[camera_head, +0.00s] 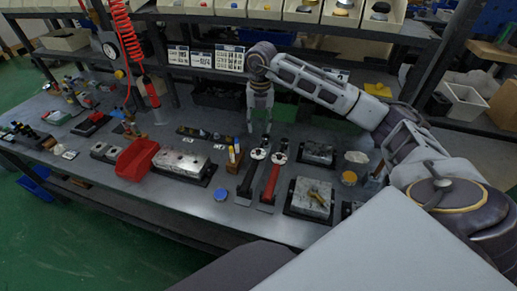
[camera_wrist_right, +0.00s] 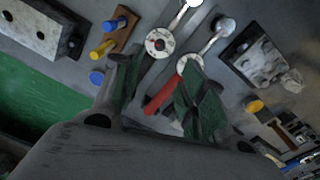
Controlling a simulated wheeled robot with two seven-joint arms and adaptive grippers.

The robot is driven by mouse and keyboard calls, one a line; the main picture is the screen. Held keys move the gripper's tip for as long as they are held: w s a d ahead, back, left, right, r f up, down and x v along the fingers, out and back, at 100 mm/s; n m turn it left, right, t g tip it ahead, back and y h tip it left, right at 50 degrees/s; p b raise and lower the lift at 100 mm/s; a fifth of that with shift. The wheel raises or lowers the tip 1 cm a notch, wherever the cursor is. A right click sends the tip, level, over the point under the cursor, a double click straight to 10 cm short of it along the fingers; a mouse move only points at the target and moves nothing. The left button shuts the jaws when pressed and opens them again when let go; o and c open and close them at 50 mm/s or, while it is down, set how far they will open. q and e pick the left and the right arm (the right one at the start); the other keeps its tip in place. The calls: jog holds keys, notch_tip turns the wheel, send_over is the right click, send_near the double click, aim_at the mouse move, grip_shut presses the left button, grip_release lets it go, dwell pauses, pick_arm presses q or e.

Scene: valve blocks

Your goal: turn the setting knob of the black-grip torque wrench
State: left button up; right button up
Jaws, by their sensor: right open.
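The black-grip torque wrench (camera_head: 247,180) lies on the bench, left of the red-grip torque wrench (camera_head: 270,183). Its round pale head (camera_head: 258,154) points to the back of the bench. In the wrist view the black-grip wrench's white dial (camera_wrist_right: 160,42) shows near the fingertips, and its grip is mostly hidden by a finger. The red grip (camera_wrist_right: 164,96) shows between the fingers. My right gripper (camera_head: 259,130) is open and empty, pointing down above and behind the wrench heads; its fingers also show in the wrist view (camera_wrist_right: 157,64). I cannot make out the setting knob. My left gripper is out of view.
Left of the wrenches are blue and yellow pegs (camera_head: 234,154), a blue cap (camera_head: 221,194), a valve block (camera_head: 181,163) and a red bin (camera_head: 136,160). Right of them is a block with a brass part (camera_head: 312,196). A red coiled hose (camera_head: 128,35) hangs at the left.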

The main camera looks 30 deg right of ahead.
send_over(258, 151)
notch_tip(258, 151, down, 7)
jog(key=shift+s+d+f, duration=0.1)
jog(key=shift+d+f, duration=0.05)
notch_tip(258, 151, down, 4)
jog(key=shift+p, duration=0.3)
jog(key=shift+f, duration=0.8)
jog(key=shift+c, duration=0.3)
jog(key=c, duration=0.5)
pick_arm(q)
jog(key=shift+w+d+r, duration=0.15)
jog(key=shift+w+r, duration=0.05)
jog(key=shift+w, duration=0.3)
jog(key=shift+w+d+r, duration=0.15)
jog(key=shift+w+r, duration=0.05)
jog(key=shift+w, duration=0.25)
pick_arm(e)
grip_shut()
